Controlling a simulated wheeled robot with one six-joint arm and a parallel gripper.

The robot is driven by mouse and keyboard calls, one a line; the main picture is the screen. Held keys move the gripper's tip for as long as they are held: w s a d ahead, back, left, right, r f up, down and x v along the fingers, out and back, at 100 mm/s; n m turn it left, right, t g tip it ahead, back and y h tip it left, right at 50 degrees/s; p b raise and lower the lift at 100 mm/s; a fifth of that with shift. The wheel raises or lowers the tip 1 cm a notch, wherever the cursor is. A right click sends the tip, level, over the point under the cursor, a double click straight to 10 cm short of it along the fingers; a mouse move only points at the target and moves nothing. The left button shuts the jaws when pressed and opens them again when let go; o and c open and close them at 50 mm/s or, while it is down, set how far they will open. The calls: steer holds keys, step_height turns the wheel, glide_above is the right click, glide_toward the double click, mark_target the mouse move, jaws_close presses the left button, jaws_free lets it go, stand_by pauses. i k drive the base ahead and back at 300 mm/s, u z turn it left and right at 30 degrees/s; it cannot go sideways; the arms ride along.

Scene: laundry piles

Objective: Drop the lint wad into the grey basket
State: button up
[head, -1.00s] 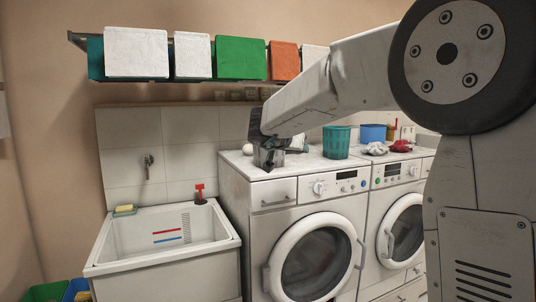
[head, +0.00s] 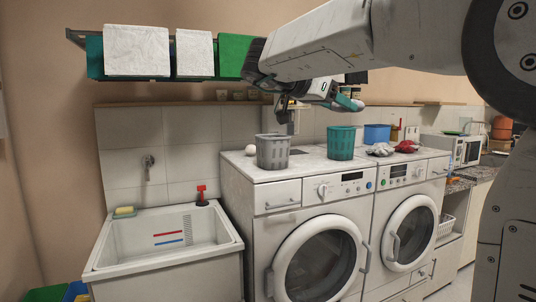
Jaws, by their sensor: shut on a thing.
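The grey basket (head: 273,152), slotted and open at the top, stands upright on the left washer's top near its left end. My gripper (head: 284,112) points down above the basket, apart from its rim. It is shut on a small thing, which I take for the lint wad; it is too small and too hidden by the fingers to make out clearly. The inside of the basket is hidden from this view.
A teal basket (head: 341,143) stands right of the grey one, a small white ball (head: 251,149) to its left. A grey crumpled thing (head: 381,149) and a red cloth (head: 405,146) lie further right. A shelf with bins (head: 136,52) hangs above. A sink (head: 163,243) is at left.

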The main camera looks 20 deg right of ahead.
mark_target(270, 168)
steer(key=i, duration=1.4)
